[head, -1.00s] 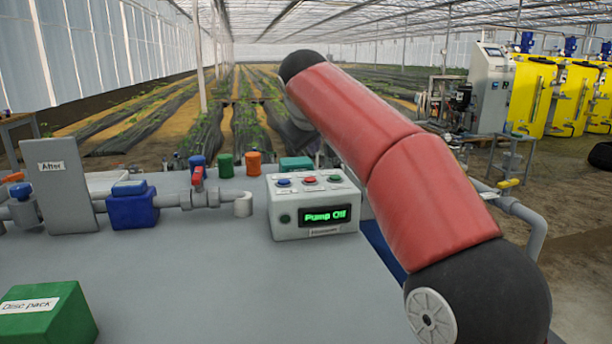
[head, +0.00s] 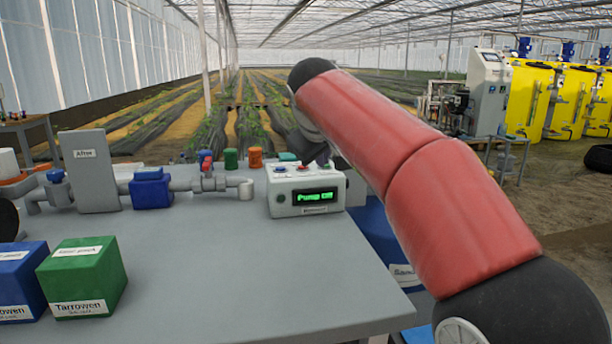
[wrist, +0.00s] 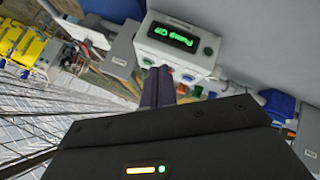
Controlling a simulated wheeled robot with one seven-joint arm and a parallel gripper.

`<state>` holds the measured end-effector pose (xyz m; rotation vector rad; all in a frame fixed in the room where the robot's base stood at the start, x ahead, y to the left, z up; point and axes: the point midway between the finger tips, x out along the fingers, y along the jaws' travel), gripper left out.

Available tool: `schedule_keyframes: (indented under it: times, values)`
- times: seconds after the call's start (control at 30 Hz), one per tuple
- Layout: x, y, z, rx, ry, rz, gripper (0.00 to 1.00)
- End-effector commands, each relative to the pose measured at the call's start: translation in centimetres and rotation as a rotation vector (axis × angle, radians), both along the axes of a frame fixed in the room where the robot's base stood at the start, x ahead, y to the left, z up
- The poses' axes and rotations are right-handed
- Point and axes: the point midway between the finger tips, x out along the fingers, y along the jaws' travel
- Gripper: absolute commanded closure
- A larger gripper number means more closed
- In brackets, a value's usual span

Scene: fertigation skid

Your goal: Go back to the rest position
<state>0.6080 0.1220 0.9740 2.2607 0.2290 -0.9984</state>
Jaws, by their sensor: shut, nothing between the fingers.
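My gripper (wrist: 158,82) shows in the wrist view with its two dark fingers together and nothing between them. In the wrist view the fingertips overlap the edge of the grey control box (wrist: 181,48); I cannot tell the gap between them. In the head view my red arm reaches from the lower right to the back, and its far end is partly behind and above the control box (head: 283,205). The box has blue, red and green buttons, and its display (head: 316,196) reads "Pump Off" in green.
The grey table (head: 215,270) is clear in front of the control box. A green box (head: 85,270) and a blue box (head: 18,285) stand at its left. A pipe with a red-handled valve (head: 207,175) and an "After" panel (head: 90,185) stand behind. Yellow tanks (head: 528,100) are far right.

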Motion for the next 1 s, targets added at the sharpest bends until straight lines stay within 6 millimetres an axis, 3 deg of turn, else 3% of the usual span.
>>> schedule_keyframes:
  times: [0.27,0.47,0.57,0.7,0.8,1.0]
  values:
    - [-4.8,-2.0,-1.7,0.025,0.036,-0.051,1.00]
    - [-10.8,-4.9,-4.8,0.077,0.080,-0.131,1.00]
    - [-15.4,-7.1,-7.7,0.134,0.111,-0.200,1.00]
    - [-22.3,-10.0,-13.2,0.245,0.159,-0.309,1.00]
    - [-26.3,-11.2,-16.9,0.322,0.186,-0.376,1.00]
    - [-31.8,-12.1,-22.7,0.441,0.224,-0.468,1.00]
